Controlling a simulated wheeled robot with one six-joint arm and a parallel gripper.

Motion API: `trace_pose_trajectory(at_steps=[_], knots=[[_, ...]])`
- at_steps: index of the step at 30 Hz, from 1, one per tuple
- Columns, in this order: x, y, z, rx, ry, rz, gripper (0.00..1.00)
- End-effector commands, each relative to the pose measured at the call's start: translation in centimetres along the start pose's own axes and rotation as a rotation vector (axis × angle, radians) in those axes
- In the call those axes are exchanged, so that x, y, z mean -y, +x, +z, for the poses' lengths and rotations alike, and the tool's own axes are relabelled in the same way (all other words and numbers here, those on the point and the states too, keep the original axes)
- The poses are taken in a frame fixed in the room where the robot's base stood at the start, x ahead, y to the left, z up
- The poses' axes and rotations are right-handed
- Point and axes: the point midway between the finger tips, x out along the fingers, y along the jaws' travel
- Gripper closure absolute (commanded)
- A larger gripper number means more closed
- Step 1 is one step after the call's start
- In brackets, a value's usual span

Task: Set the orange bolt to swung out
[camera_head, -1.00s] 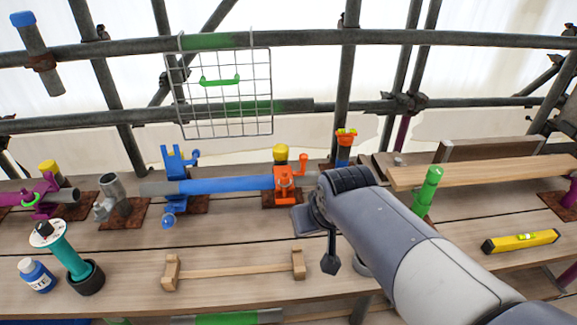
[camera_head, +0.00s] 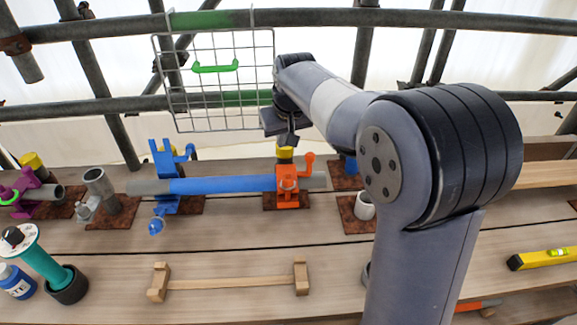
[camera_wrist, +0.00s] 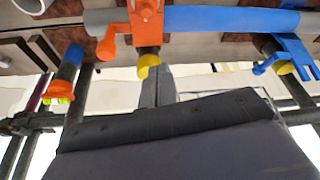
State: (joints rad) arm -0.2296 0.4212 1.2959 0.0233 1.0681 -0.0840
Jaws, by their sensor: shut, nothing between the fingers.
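The orange coupler (camera_head: 288,190) sits around the right part of the blue and grey tube (camera_head: 222,185). Its orange bolt (camera_head: 308,166), an arm with a round knob, sticks up at its right side. In the wrist view the coupler (camera_wrist: 147,22) is at top centre and the bolt (camera_wrist: 108,44) hangs to its left. My gripper (camera_head: 288,138) is beyond and above the coupler, near a yellow cap (camera_head: 285,153). In the wrist view the gripper's fingers (camera_wrist: 158,84) are together and empty, apart from the bolt.
A blue coupler (camera_head: 170,180) holds the tube's left part. A wire basket (camera_head: 215,85) hangs on the scaffold close left of my gripper. A white cup (camera_head: 364,206) stands right of the tube. A wooden bar (camera_head: 230,282) lies in front. My arm hides the right middle.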

Motion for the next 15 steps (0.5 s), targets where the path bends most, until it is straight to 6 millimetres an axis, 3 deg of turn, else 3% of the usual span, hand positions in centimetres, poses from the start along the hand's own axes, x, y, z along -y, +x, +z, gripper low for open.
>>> trace_pose_trajectory(at_steps=[10,15], knots=[[0.0,0.1,0.0,0.001,0.000,0.000,1.00],[0.0,1.8,0.1,0.005,0.000,0.000,1.00]])
